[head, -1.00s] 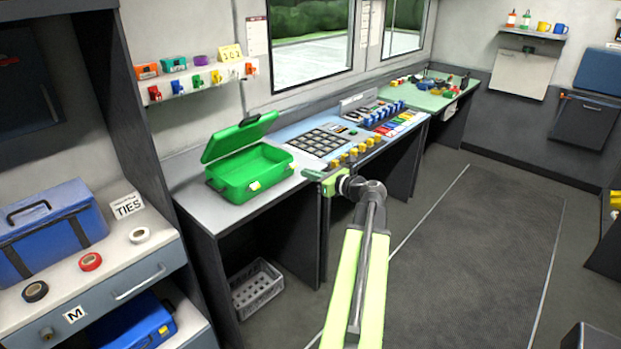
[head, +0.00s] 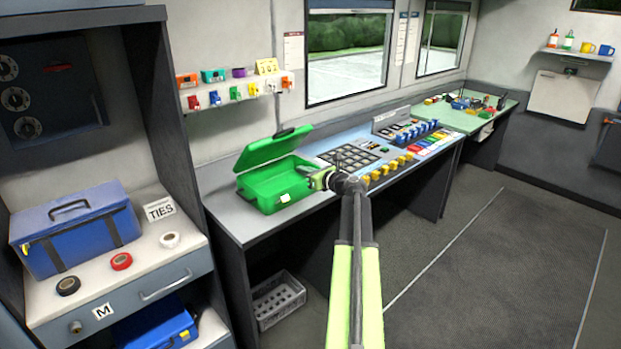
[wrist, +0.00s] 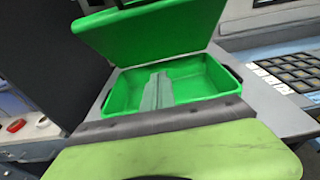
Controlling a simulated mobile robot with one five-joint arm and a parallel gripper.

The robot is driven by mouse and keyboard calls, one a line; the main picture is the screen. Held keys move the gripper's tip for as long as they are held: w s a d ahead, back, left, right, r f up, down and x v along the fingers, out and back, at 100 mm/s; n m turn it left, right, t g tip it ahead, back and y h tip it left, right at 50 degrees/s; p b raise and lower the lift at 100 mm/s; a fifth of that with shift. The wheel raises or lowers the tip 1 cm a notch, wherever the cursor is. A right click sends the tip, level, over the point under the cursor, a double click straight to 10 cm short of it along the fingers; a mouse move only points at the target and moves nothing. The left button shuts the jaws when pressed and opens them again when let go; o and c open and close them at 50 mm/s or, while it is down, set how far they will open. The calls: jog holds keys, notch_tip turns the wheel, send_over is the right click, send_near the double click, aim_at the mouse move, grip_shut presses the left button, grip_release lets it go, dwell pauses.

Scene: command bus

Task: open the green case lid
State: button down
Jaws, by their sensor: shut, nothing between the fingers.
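The green case (head: 272,190) sits on the left end of the grey counter, and its lid (head: 273,147) stands raised and tilted back at the rear. In the wrist view the lid (wrist: 155,30) leans over the back of the case (wrist: 205,75), and the inside looks empty. My gripper (head: 308,172) is at the right side of the case in the head view; I cannot tell whether it touches it. In the wrist view my gripper's fingers (wrist: 155,92) are together, with nothing between them, in front of the open case.
A button panel (head: 350,157) and a row of yellow knobs (head: 390,168) lie right of the case. A wall shelf with coloured items (head: 235,95) hangs behind. A blue bag (head: 75,230) stands on the left cabinet. The floor on the right (head: 510,260) is clear.

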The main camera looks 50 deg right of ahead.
send_near(276, 151)
notch_tip(276, 151, down, 3)
jog(key=w, duration=0.1)
jog(key=shift+a, duration=0.15)
jog(key=shift+w, duration=0.15)
jog(key=shift+w+d+r+p, duration=0.1)
jog(key=shift+w+r+p, duration=0.2)
jog(key=shift+w, duration=1.45)
jog(key=shift+w+d+r+p, duration=0.15)
jog(key=shift+w+r+p, duration=0.1)
jog(key=shift+w, duration=1.45)
jog(key=shift+w+d+r+p, duration=0.1)
jog(key=shift+w+r+p, duration=0.2)
jog(key=shift+w, duration=1.45)
jog(key=s+a, duration=0.1)
jog(key=s, duration=2.5)
jog(key=shift+a, duration=0.35)
